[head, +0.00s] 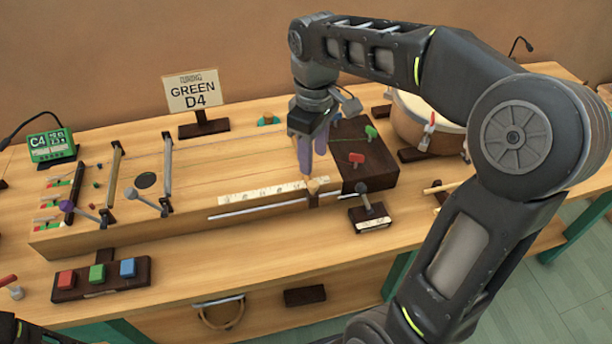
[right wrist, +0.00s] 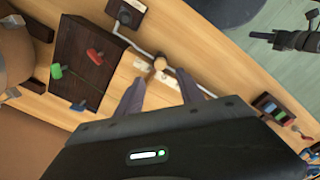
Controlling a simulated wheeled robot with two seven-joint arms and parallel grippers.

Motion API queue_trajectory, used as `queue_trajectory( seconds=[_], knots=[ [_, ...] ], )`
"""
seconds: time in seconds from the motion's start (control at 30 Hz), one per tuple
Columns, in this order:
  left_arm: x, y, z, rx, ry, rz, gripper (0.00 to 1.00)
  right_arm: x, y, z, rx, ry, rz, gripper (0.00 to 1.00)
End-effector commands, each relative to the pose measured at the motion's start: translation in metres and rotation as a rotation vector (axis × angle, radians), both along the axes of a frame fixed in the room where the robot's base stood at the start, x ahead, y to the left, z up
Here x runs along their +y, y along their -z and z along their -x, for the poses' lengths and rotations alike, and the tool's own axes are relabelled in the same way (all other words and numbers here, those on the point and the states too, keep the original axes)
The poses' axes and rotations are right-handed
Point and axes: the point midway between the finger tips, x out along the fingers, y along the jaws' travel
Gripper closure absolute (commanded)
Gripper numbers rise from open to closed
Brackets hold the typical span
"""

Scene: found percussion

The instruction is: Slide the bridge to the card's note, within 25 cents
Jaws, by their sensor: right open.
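The card (head: 194,92) stands at the back and reads GREEN D4. A green tuner (head: 52,146) at the far left shows C4. The bridge seems to be the small piece with a round wooden knob (head: 313,186) on the metal rail (head: 255,209), near the right end of the cream marked strip (head: 262,193). My right gripper (head: 313,163) is open just above and behind this knob. In the right wrist view the knob (right wrist: 160,63) lies beyond and between the spread fingertips (right wrist: 158,88), with nothing gripped. A dark gripper-like part, probably my left (right wrist: 290,40), shows at the upper right.
A dark block (head: 375,178) with red and green pegs stands right of the strip. A small block with a dark knob (head: 370,212) is in front. A drum (head: 420,128) is behind at right. Red, green and blue buttons (head: 97,272) sit at front left.

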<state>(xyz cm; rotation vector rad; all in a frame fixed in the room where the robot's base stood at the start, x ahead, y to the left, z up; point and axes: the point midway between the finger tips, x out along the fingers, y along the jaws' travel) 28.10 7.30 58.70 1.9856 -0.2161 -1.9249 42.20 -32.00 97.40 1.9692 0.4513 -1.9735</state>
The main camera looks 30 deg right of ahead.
Motion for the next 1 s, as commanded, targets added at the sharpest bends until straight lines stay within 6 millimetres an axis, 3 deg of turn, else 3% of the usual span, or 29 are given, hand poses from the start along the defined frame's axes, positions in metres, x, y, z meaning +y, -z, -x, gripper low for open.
queue_trajectory(
  seconds=[0.37,0.8,1.0],
  knots=[
    [0.000,-0.001,0.000,0.000,0.000,0.000,1.00,0.000,0.008,0.000,0.004,0.001,0.000,0.55],
    [0.000,-0.001,0.000,0.000,0.000,0.000,1.00,0.000,0.069,0.000,0.003,0.002,-0.002,0.55],
    [0.000,-0.001,0.000,0.000,0.000,0.000,1.00,0.000,0.078,0.000,0.000,0.001,-0.001,0.55]
  ],
)
